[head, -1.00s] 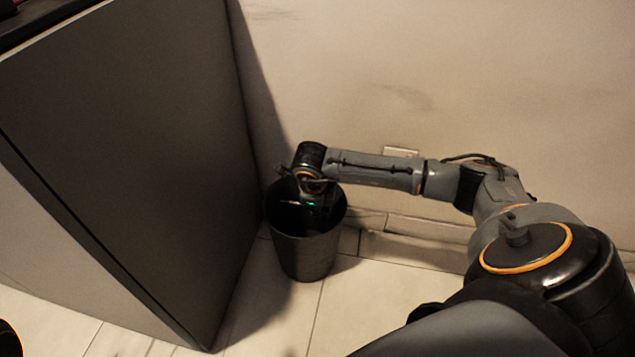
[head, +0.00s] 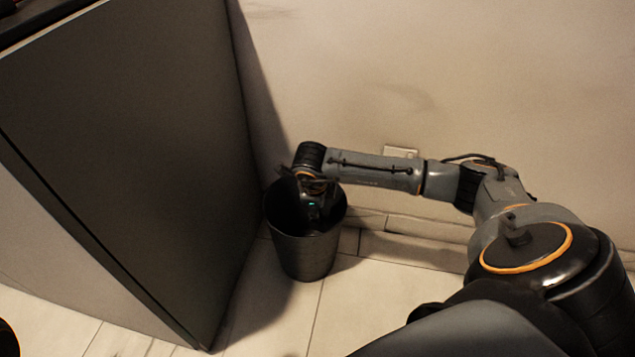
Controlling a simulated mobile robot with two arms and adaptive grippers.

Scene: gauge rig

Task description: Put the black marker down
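My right arm reaches in from the right, and my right gripper (head: 312,208) points down into the mouth of a black bin (head: 305,255). The fingers are dark against the dark inside of the bin, so I cannot tell whether they are open or shut. I cannot make out the black marker in this view. My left gripper is not in view.
A tall dark grey cabinet (head: 140,150) stands close to the left of the bin. A beige wall (head: 430,70) with a small outlet plate (head: 400,151) is behind it. The tiled floor (head: 270,310) in front of the bin is clear.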

